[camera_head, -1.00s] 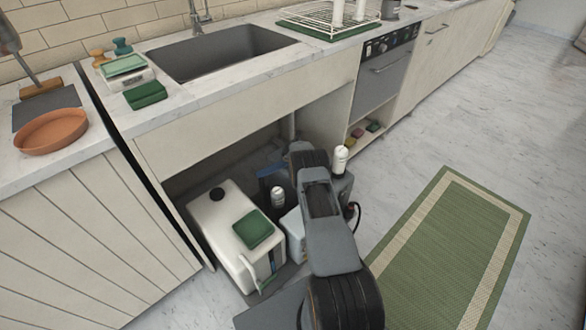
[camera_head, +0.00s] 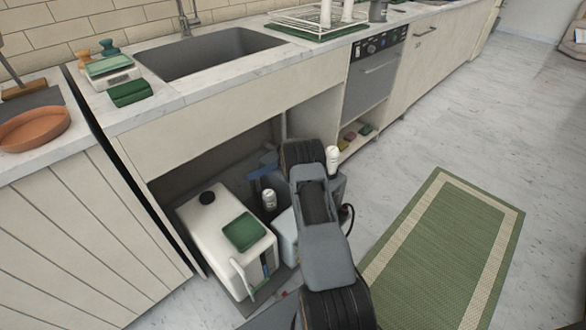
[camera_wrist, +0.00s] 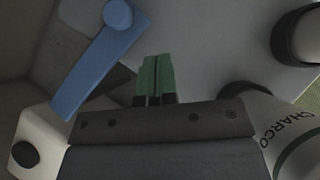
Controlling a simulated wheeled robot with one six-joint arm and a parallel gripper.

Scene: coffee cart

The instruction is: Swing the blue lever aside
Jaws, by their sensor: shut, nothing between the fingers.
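The blue lever (camera_wrist: 92,68) shows in the wrist view at the upper left. It slants from a round blue pivot at the top down to a flat end at the lower left. In the head view a small part of the lever (camera_head: 261,173) shows inside the open cabinet. My gripper (camera_wrist: 155,75) has green fingertips pressed together with nothing between them. It is to the right of the lever, with a visible gap in the picture; the depth between them is unclear. In the head view my arm hides most of the gripper.
A white tank (camera_head: 217,237) with a black cap and a green pad (camera_head: 244,231) stands left of my arm. A small white bottle (camera_head: 269,201) stands beside it. A bottle with a printed label (camera_wrist: 262,128) is close at right in the wrist view. The cabinet opening is tight around my arm.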

